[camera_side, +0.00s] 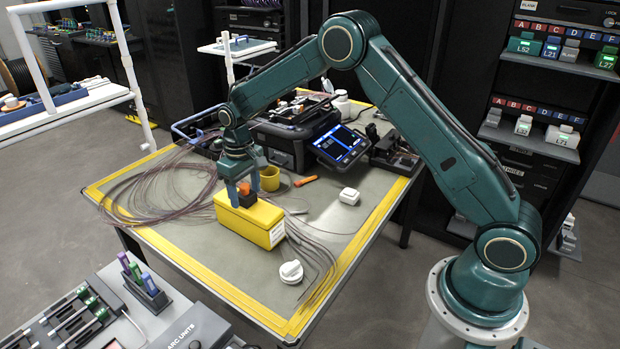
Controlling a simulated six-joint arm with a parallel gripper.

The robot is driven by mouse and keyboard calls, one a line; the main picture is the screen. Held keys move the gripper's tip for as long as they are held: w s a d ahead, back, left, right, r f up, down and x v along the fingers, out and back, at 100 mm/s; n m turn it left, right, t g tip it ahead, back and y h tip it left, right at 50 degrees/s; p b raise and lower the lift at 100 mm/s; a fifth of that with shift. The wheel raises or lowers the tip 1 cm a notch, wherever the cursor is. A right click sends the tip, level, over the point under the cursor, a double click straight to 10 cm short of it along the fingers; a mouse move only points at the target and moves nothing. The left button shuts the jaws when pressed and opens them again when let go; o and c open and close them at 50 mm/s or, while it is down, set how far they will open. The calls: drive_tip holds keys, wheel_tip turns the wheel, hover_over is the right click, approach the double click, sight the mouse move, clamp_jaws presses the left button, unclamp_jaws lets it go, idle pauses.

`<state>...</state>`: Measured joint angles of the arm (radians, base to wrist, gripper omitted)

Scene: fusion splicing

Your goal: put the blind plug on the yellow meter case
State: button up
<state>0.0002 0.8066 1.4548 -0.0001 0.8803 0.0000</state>
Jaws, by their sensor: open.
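The yellow meter case (262,227) sits on the grey table mat, near its middle, with a pale label on its right end. A small black piece with an orange top (245,196) stands on the case's top toward its left part. It looks like the blind plug, but it is too small to be sure. My gripper (243,192) is open, pointing down over the case, with its fingers on either side of this piece. Whether the fingers touch it, and its lower edge, are hard to tell.
Behind the case stand a yellow cup (270,179), an orange tool (306,181) and a black splicer with a lit screen (340,144). A white box (349,196) and a white round piece (291,272) lie to the right and front. Loose fibres (160,190) spread left.

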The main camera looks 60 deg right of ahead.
sight(244, 185)
drive_tip(key=shift+r, duration=0.15)
wheel_tip(244, 185, up, 12)
idle(0.7)
idle(0.5)
drive_tip(key=s+r+t, duration=0.3)
drive_tip(key=s+r, duration=1.1)
drive_tip(key=s, duration=0.4)
drive_tip(key=s+f+t, duration=0.2)
drive_tip(key=s+f, duration=0.1)
drive_tip(key=s, duration=1.5)
drive_tip(key=shift+s+f+t, duration=0.2)
drive_tip(key=shift+s+t, duration=0.1)
drive_tip(key=shift+s, duration=0.05)
